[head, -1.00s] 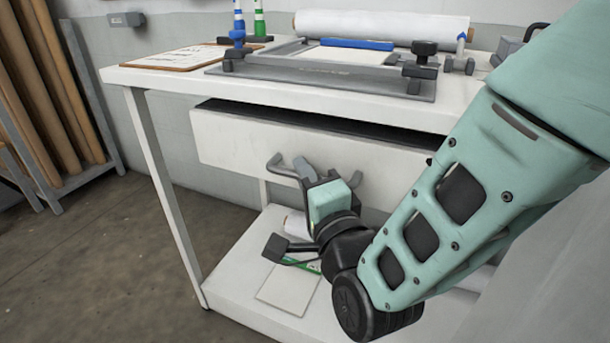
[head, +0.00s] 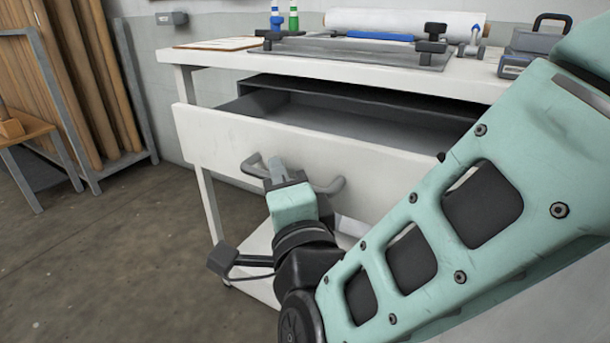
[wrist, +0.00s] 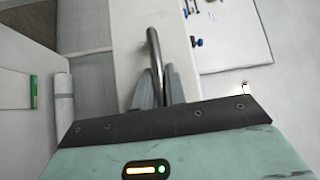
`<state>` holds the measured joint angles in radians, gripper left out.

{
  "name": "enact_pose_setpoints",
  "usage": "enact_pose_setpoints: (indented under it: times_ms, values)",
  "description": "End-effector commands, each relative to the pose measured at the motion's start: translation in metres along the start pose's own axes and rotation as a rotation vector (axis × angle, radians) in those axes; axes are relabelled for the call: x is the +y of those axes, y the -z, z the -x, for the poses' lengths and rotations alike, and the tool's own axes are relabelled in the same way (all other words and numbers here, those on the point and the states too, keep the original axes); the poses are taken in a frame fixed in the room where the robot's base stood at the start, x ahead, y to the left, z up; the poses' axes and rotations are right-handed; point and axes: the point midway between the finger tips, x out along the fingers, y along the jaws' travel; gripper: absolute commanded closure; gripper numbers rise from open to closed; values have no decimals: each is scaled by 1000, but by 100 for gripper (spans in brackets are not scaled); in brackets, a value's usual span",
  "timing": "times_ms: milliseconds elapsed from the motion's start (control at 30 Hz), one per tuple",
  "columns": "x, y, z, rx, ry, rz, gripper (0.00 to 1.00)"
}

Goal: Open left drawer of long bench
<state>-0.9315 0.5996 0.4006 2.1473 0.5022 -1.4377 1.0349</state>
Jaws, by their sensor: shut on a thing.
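The left drawer (head: 340,157) of the long bench (head: 350,68) has a white front and stands well out from under the bench top. Its grey inside (head: 350,116) shows and looks empty where I can see it. My gripper (head: 284,176) is shut on the grey bar handle (head: 327,186) on the drawer front. In the wrist view the two fingers (wrist: 160,88) close around the handle bar (wrist: 153,50). My arm hides the right end of the drawer front and part of the lower shelf.
The bench top carries a grey frame (head: 350,50), a white roll (head: 400,22), bottles and a toolbox (head: 540,38). The floor (head: 110,240) at front left is clear.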

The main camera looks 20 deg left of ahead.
Motion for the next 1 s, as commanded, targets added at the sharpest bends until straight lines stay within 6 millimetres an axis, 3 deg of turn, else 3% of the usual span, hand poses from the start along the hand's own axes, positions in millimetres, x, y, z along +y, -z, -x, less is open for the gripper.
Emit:
enact_pose_setpoints:
  times_ms: [200,500,1000]
  values:
    - [-7,-41,41,-4,0,-1,100]
    - [-18,-76,77,-1,-1,0,100]
    - [-23,-89,90,1,-2,2,100]
